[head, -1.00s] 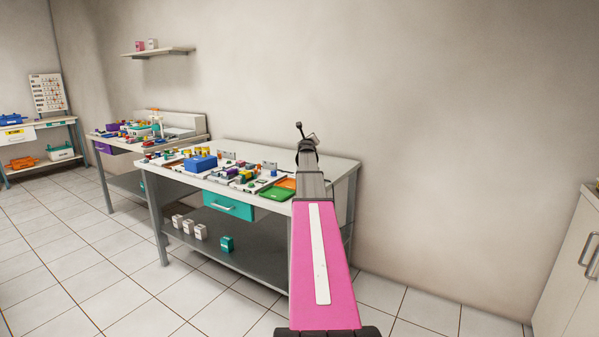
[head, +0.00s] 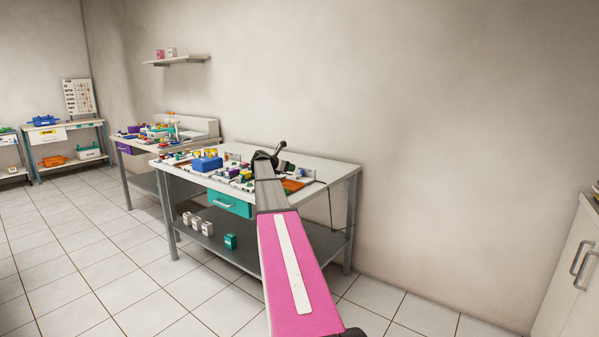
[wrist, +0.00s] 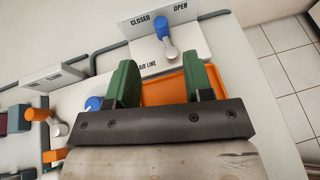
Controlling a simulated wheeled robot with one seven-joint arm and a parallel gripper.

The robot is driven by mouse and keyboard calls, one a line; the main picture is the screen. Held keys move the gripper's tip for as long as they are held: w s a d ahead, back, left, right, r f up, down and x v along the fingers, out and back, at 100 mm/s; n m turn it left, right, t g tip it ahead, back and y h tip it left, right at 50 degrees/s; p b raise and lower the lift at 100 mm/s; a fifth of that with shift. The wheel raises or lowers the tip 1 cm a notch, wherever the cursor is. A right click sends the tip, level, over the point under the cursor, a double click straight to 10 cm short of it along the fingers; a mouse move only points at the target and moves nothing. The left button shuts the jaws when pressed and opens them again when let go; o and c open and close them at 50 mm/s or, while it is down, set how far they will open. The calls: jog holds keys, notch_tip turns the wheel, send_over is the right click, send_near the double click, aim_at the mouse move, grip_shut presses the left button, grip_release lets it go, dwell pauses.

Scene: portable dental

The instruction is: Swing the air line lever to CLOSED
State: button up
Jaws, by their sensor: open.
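The air line lever (wrist: 163,30) has a blue knob on a pale stem and stands on a white plate (wrist: 150,54) marked AIR LINE. In the wrist view, CLOSED is printed to the left of the knob and OPEN to its right. The knob lies between the two words. My gripper (wrist: 164,76) is open and empty, with green fingers apart. It is short of the lever, which shows beyond the fingertips and roughly between them. In the head view my gripper (head: 273,152) is over the right part of the bench; the lever cannot be made out there.
An orange tray (wrist: 164,91) lies beyond and below my fingers. To the left are a second blue knob (wrist: 93,103) and an orange lever (wrist: 39,113) beside a small sign (wrist: 55,76). A blue box (head: 207,164) and many small items crowd the bench left of my arm.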

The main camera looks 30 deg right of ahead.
aim_at(302, 170)
jog(key=x, duration=0.9)
jog(key=shift+d+r, duration=0.1)
grip_shut()
